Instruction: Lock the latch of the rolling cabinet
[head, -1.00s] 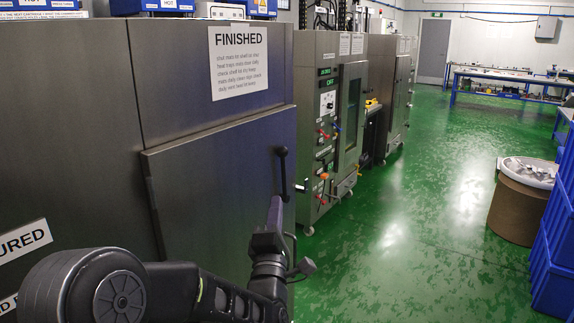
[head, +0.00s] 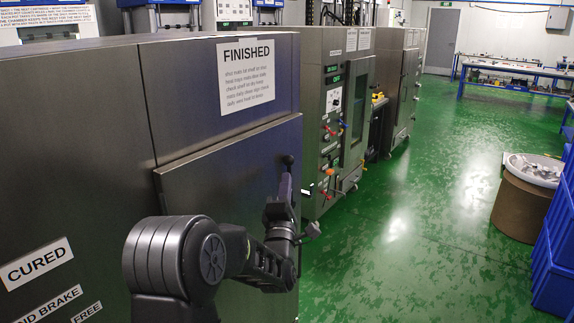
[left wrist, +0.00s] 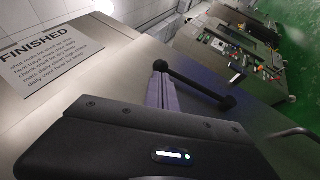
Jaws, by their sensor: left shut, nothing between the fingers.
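The rolling cabinet (head: 85,110) is the large grey metal one at the left with a FINISHED sign. Its latch handle (head: 288,160) is a black bar on the door near the right edge. In the head view only its top end shows above my left gripper (head: 285,182). In the left wrist view the whole handle (left wrist: 195,85) slants across the door, with a round knob at each end. My left gripper (left wrist: 161,92) is shut and empty, with its purple-grey fingers beside the handle's upper-left end. I cannot tell whether they touch it. My right gripper is out of view.
Grey machines with coloured knobs (head: 335,130) stand beyond the cabinet. A brown drum (head: 522,205) and blue crates (head: 552,245) stand at the right. The green floor (head: 420,230) between is clear. CURED and brake labels (head: 36,264) are at lower left.

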